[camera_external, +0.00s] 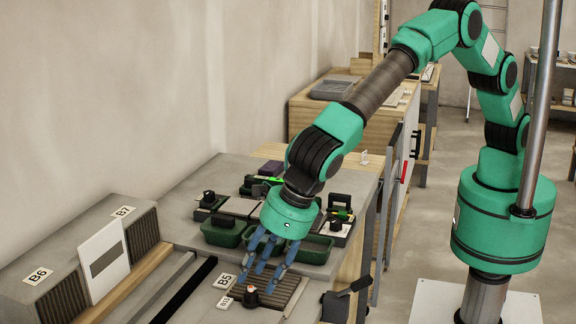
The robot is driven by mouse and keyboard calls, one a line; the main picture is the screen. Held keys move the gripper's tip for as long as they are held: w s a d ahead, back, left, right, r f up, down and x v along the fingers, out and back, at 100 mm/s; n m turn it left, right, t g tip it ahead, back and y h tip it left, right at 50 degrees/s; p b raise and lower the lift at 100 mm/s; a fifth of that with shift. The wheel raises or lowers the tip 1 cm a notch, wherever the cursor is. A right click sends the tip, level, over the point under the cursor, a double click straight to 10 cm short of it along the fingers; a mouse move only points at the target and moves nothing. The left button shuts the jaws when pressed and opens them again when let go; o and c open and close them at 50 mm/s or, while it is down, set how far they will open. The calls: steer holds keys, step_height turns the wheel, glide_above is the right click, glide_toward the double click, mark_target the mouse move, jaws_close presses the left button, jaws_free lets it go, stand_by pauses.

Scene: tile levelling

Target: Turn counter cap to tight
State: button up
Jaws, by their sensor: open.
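My gripper (260,281) points down over the front of the grey bench, with its blue fingers spread and nothing visible between them. A small black cap (250,297) with an orange-red part at its base stands just below and left of the fingertips. It looks like the counter cap, but its tight mark is too small to read. I cannot tell whether a finger touches it. A ribbed brown tile (284,291) lies beside the cap, partly behind the fingers.
Labels B5 (224,281) and a smaller one lie left of the cap. Dark green trays (222,233) and black-knobbed blocks (208,203) stand behind my gripper. Grey blocks marked B6 and B7 (122,211) and a white panel (103,262) are at left. A dark clamp-like part (345,295) is at right.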

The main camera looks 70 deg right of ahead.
steer(key=a+p+v, duration=0.1)
steer(key=p+v, duration=0.1)
steer(key=v, duration=0.8)
steer(key=w+d+r+m, duration=0.4)
steer(key=d+r, duration=0.1)
steer(key=d, duration=0.5)
steer(key=w+d+r+m, duration=0.3)
steer(key=d+r, duration=0.3)
steer(key=d, duration=0.4)
steer(key=shift+w+d+m+b, duration=0.3)
steer(key=shift+w+m+b, duration=0.1)
steer(key=shift+w, duration=0.15)
steer(key=s+d+r+m, duration=0.2)
steer(key=d+r+m, duration=0.25)
steer(key=d, duration=0.85)
steer(key=s+d+r+m, duration=0.2)
steer(key=d+r+m, duration=0.3)
steer(key=d, duration=0.7)
steer(key=s+d+r+m, duration=0.1)
steer(key=d+r+m, duration=0.35)
steer(key=d, duration=0.85)
steer(key=s+d+f+m, duration=0.3)
steer(key=s+d+m, duration=0.5)
steer(key=s+d, duration=0.2)
steer(key=s+d+f+m+t+h, duration=0.1)
steer(key=s+d+f+m, duration=0.2)
steer(key=s+d+m, duration=0.6)
steer(key=s+d, duration=0.2)
steer(key=s, duration=0.1)
steer(key=shift+s+f, duration=0.2)
